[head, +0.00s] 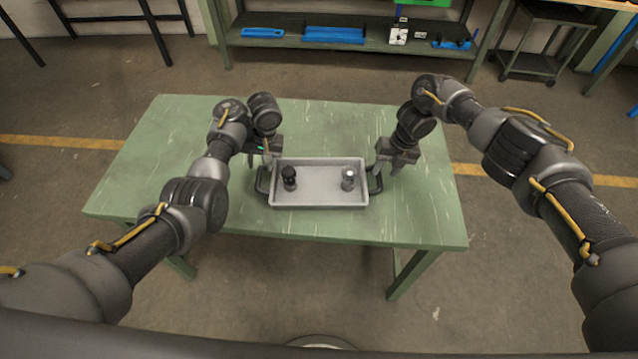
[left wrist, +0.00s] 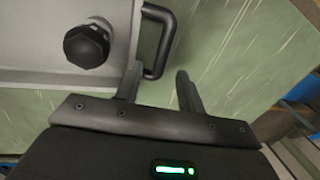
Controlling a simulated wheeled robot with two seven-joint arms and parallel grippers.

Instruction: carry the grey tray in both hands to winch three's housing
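The grey tray (head: 318,190) lies on the green table, with a black handle at each short end. It holds a black knob-like part (head: 289,178) on the left and a silver-and-dark part (head: 348,179) on the right. My left gripper (head: 262,162) is at the left handle (head: 261,181). In the left wrist view its fingers (left wrist: 160,88) are apart, with the left handle (left wrist: 166,42) just beyond and between them, not clamped. My right gripper (head: 386,168) is at the right handle (head: 377,182), its fingers apart; the exact contact there is too small to tell.
The green table (head: 190,135) is otherwise clear around the tray. Behind it stands a long shelf bench (head: 280,45) with blue parts (head: 334,35) and a small white box (head: 398,33). A dark cart (head: 540,40) stands at the back right. Open floor surrounds the table.

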